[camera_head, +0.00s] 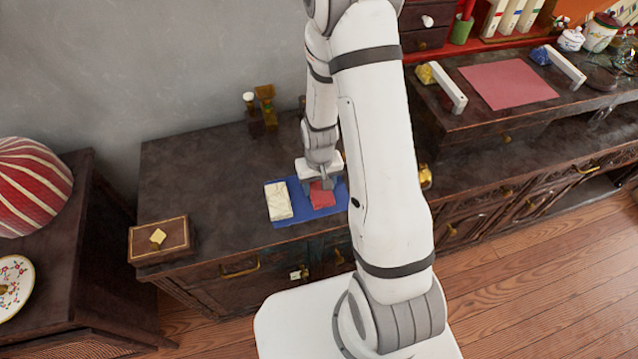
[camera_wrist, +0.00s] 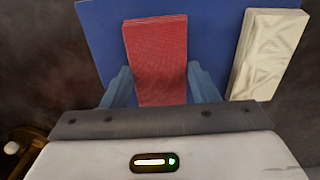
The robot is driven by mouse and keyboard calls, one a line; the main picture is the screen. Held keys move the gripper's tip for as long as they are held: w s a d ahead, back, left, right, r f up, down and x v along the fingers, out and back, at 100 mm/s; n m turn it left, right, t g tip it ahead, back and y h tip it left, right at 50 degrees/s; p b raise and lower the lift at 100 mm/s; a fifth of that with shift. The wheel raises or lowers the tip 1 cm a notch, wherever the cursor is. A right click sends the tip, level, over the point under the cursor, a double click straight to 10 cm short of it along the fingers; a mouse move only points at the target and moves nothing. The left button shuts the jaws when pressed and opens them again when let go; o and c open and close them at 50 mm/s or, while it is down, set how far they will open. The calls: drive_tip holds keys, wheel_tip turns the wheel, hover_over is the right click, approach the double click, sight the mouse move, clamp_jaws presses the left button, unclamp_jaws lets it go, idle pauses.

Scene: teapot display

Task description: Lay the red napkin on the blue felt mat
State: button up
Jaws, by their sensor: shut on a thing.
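The red napkin (camera_head: 322,194) is a small folded block, over the right part of the blue felt mat (camera_head: 293,218) on the dark cabinet top. My gripper (camera_head: 321,184) points down and is shut on the red napkin. In the wrist view the napkin (camera_wrist: 157,60) stands between the two fingers (camera_wrist: 157,90), with the blue mat (camera_wrist: 205,35) behind it. Whether the napkin touches the mat or hangs just above it I cannot tell. My arm hides the mat's right end in the head view.
A cream folded cloth (camera_head: 278,201) lies on the mat's left part, close to the napkin; it also shows in the wrist view (camera_wrist: 265,55). A dark wooden box (camera_head: 158,241) stands at the cabinet's left front. The cabinet top behind the mat is mostly clear.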

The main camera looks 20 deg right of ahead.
drive_tip(key=shift+f, duration=0.2)
drive_tip(key=o, duration=1)
drive_tip(key=shift+c, duration=0.2)
drive_tip(key=shift+r, duration=0.2)
wheel_tip(320, 180, up, 12)
wheel_tip(320, 180, up, 11)
drive_tip(key=t, duration=0.1)
hover_over(319, 188)
drive_tip(key=s, duration=0.5)
drive_tip(key=s+r+t, duration=0.1)
drive_tip(key=s+r, duration=0.6)
drive_tip(key=s, duration=0.2)
drive_tip(key=shift+t, duration=0.3)
